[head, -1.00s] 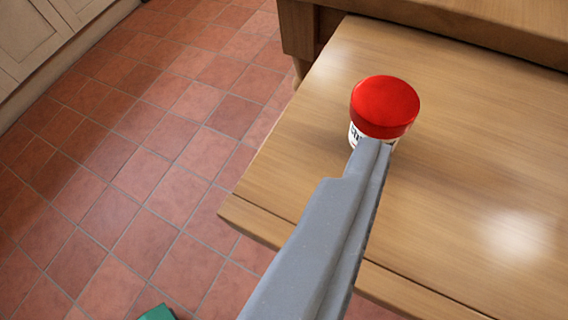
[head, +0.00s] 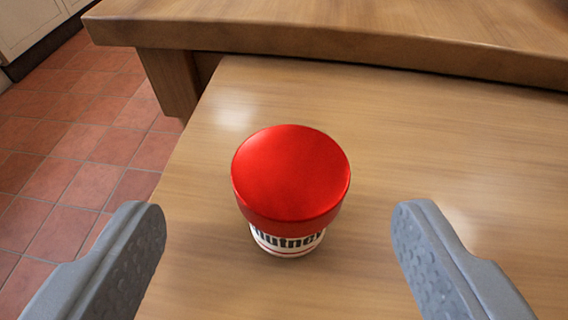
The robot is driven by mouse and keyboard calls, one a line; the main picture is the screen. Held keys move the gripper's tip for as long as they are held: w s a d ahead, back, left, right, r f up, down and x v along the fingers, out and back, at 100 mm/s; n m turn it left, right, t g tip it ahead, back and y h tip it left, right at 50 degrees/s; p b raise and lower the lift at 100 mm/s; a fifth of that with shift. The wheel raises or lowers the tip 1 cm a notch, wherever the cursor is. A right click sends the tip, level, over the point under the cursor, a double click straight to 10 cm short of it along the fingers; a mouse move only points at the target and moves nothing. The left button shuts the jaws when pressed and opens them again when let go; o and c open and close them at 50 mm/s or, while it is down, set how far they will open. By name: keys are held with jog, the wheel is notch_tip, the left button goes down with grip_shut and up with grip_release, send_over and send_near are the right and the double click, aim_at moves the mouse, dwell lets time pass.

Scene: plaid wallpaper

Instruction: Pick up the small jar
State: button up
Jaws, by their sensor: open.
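The small jar (head: 290,180) stands upright on the wooden table. It has a wide red lid and a white body with dark lettering, mostly hidden under the lid. My gripper (head: 278,232) is open, with one grey finger to the left of the jar and the other to the right. There is a clear gap between each finger and the jar, and neither appears to touch it. The fingertips appear nearer to the camera than the jar.
The jar's wooden table (head: 400,150) has free room around the jar. A higher wooden surface (head: 330,30) runs along the back, with a leg at left. Red tiled floor (head: 80,180) lies to the left, with pale cabinets (head: 30,20) at the top left.

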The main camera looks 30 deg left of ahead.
aim_at(288, 209)
jog(key=shift+b+x, duration=0.5)
jog(key=shift+x, duration=2.3)
jog(key=shift+d+f, duration=0.15)
jog(key=c, duration=1.2)
